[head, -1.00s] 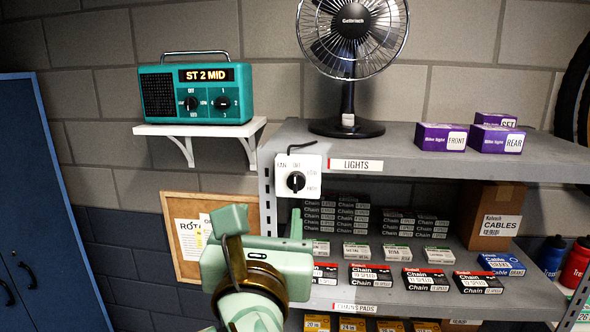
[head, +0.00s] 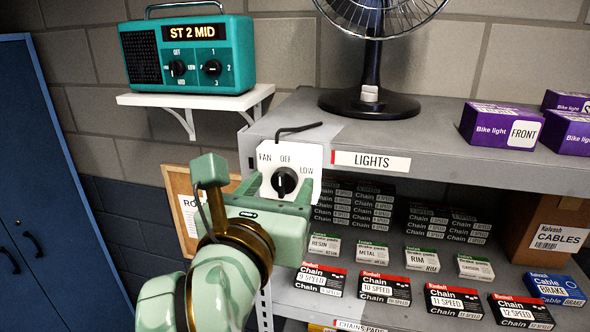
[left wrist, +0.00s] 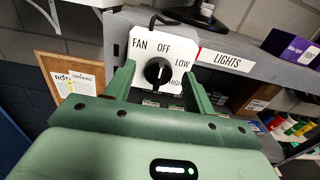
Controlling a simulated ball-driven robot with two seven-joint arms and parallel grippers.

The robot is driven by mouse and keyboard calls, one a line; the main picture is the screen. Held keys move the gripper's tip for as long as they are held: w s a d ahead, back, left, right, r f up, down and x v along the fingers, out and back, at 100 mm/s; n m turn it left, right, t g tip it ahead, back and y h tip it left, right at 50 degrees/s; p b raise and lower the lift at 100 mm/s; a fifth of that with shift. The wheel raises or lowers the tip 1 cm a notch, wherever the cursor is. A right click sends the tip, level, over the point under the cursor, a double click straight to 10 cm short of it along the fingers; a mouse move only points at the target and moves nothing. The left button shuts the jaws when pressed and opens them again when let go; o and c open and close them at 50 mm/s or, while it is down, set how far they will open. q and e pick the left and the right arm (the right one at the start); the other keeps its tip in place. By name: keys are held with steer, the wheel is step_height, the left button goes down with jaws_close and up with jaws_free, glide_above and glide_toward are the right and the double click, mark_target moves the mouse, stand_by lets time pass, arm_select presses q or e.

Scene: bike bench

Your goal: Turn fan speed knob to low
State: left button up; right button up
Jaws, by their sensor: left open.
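The fan speed knob (head: 284,181) is a round black dial on a white plate (head: 268,158) at the shelf's left front corner. The plate reads FAN, OFF and LOW in the head view, and HIGH also shows in the left wrist view. The knob's light mark points roughly up, toward OFF. My pale green left gripper (head: 275,188) is open in front of the plate. In the left wrist view the knob (left wrist: 158,72) lies between the two spread fingers (left wrist: 160,84); I cannot tell whether they touch it. My right gripper is out of view.
A black fan (head: 370,95) stands on the shelf top (head: 435,130), its head cut off by the frame. Purple bike light boxes (head: 500,126) sit to the right. Chain boxes (head: 385,287) fill the lower shelf. A teal radio (head: 186,57) sits on a white wall shelf (head: 185,101).

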arm_select(q)
steer(key=shift+w+d, duration=0.2)
steer(key=shift+w, duration=0.3)
steer(key=shift+s+a+r, duration=0.1)
steer(key=shift+s+a, duration=0.1)
steer(key=shift+s, duration=0.05)
steer(key=c, duration=1)
steer(key=shift+o, duration=0.2)
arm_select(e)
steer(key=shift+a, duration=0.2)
